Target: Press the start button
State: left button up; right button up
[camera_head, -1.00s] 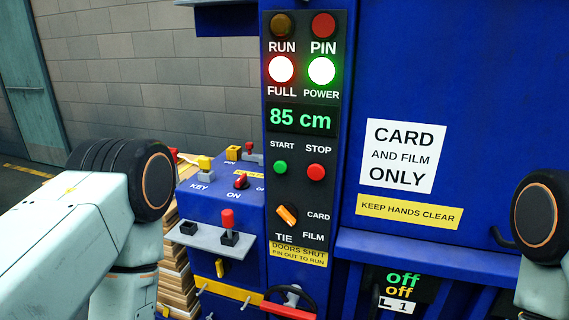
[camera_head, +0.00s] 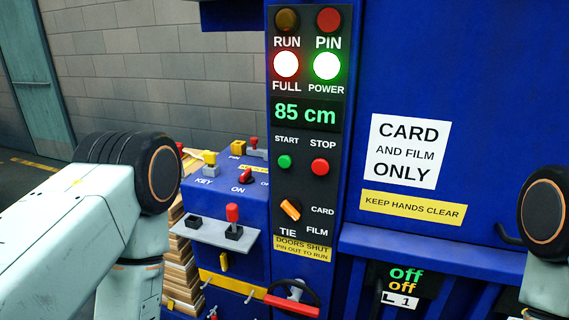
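The green START button (camera_head: 285,161) sits on the black control panel (camera_head: 304,190) of a blue machine, left of the red STOP button (camera_head: 320,167). Nothing touches either button. The display (camera_head: 304,114) above reads 85 cm. The FULL lamp (camera_head: 286,64) glows with a red rim and the POWER lamp (camera_head: 327,66) with a green rim. The RUN and PIN lamps look dim. Parts of my two arms show at the left and right edges, apart from the panel. Neither gripper is in view.
An orange selector knob (camera_head: 290,209) sits below the buttons. A blue side box (camera_head: 212,197) carries a red-knobbed lever (camera_head: 233,214) on a grey plate. A red-and-black handwheel (camera_head: 292,301) is at the bottom. Stacked card (camera_head: 180,270) stands behind my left arm. Space before the panel is clear.

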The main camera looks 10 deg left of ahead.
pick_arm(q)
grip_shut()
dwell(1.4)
